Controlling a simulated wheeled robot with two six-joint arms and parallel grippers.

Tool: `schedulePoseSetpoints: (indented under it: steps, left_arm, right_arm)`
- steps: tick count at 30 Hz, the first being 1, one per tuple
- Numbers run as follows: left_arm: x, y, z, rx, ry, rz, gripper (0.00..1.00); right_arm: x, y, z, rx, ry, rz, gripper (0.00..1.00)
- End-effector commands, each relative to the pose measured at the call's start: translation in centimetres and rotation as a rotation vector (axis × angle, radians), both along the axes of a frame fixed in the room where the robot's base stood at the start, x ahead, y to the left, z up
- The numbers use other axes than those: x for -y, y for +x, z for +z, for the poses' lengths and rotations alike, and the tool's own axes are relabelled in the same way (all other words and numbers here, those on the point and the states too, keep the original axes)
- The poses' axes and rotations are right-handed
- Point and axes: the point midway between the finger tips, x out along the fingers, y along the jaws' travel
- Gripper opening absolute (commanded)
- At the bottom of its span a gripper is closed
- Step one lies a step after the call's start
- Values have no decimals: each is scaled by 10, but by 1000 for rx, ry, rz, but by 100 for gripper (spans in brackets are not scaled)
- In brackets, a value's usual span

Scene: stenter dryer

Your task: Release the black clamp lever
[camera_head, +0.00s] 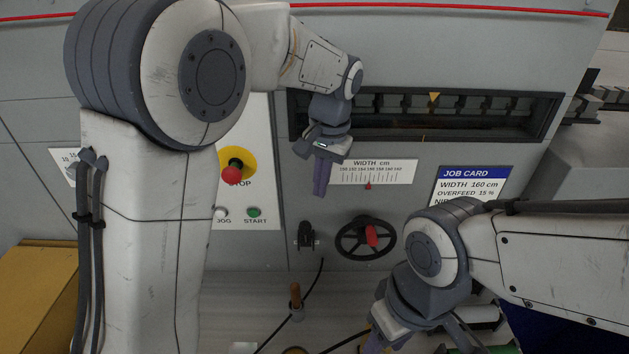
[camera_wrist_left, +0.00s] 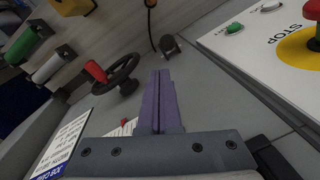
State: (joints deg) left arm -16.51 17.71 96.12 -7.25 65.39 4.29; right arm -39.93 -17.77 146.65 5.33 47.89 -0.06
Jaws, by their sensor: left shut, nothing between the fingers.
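The black clamp lever (camera_head: 306,237) is a small dark part on the grey machine front, left of the black handwheel (camera_head: 342,241) with its red knob (camera_head: 371,236). It also shows in the left wrist view (camera_wrist_left: 169,46), beyond my fingertips. My left gripper (camera_head: 320,192) is shut and empty, its purple fingers pointing down, above the lever in the head view and apart from it. In the left wrist view the fingers (camera_wrist_left: 161,73) lie together. My right gripper (camera_head: 374,345) is at the lower edge of the head view, partly cut off; its opening cannot be made out.
A red stop button (camera_head: 232,174) on yellow and a green start button (camera_head: 254,212) sit on a white panel left of the lever. A width scale (camera_head: 375,172) and job card (camera_head: 468,185) are to the right. A wooden-handled tool (camera_head: 295,294) stands below.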

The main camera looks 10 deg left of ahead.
Motion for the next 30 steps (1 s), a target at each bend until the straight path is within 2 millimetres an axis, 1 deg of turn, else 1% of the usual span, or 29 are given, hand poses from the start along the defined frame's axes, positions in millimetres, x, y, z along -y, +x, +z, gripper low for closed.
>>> schedulePoseSetpoints:
  steps: [1, 4, 13, 16, 20, 27, 30]
  left_arm:
    - [-6, 8, 7, -2, 6, 16, 0]
    - [-10, 15, 9, 1, 13, 27, 0]
    - [-10, 15, 7, 3, 13, 27, 0]
    - [-11, 15, 4, 1, 14, 27, 0]
    - [-13, 15, -11, -1, 14, 26, 0]
    - [-18, 17, -55, -3, 14, 27, 0]
    - [-20, 18, -70, -2, 14, 27, 0]
  right_arm:
    - [0, 0, 8, -1, -1, 0, 50]
    - [0, 0, 9, -1, -1, 0, 50]
    - [0, 0, 7, -1, -1, 0, 50]
    - [0, 0, 9, -1, -1, 0, 50]
    - [0, 0, 14, -1, -1, 1, 50]
    - [0, 0, 28, -1, -1, 3, 50]
    - [0, 0, 33, 0, -1, 4, 50]
